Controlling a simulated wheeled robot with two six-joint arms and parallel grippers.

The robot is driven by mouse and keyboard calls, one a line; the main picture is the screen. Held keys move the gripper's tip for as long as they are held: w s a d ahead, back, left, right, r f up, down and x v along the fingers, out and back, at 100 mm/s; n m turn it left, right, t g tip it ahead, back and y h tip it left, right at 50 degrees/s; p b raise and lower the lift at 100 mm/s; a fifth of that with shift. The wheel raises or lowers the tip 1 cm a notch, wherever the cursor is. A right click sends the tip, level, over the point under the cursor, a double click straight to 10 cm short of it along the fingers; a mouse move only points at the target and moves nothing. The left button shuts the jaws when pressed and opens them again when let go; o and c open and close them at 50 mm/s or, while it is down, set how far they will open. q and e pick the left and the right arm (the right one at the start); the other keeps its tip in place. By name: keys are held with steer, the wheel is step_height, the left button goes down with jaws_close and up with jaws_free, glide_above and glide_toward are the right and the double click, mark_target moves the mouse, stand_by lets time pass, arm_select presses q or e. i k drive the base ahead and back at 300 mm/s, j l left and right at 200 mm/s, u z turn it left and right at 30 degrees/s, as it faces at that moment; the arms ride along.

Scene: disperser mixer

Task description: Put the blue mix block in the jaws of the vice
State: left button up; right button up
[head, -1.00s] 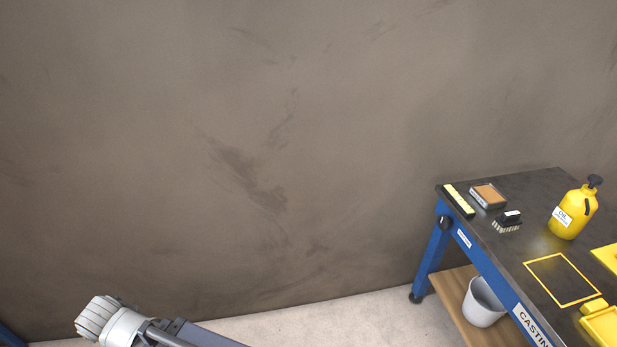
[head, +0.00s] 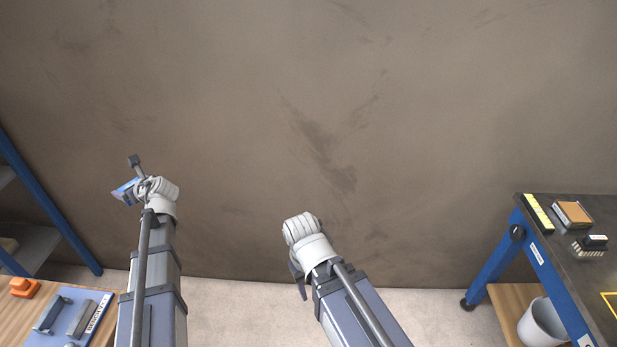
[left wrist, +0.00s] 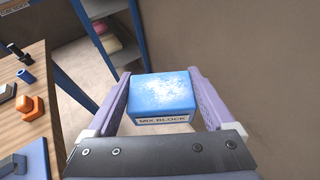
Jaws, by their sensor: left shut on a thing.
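The blue mix block (left wrist: 162,92), with a worn white top and a "MIX BLOCK" label, sits between the purple fingers of my left gripper (left wrist: 163,100). In the head view the left gripper (head: 126,190) is high at the left, in front of the wall, with a little of the blue block showing. A blue base with two grey jaw-like bars, seemingly the vice (head: 66,312), is on the wooden bench at lower left, below the left gripper. My right gripper (head: 297,280) is mostly hidden behind its arm near the middle; its fingers are unclear.
The wooden bench (head: 15,312) also holds an orange piece (head: 24,287). A blue-framed shelf (head: 52,205) stands behind it. At right is a dark-topped bench (head: 560,203) with a brush (head: 590,245) and a white bin (head: 541,325) below. Floor between is clear.

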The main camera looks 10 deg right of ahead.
mark_target(67, 319)
steer(key=z, duration=3.4)
steer(key=i+j+z, duration=0.2)
steer(key=j, duration=0.2)
steer(key=i+j+z, duration=0.15)
steer(key=j, duration=0.25)
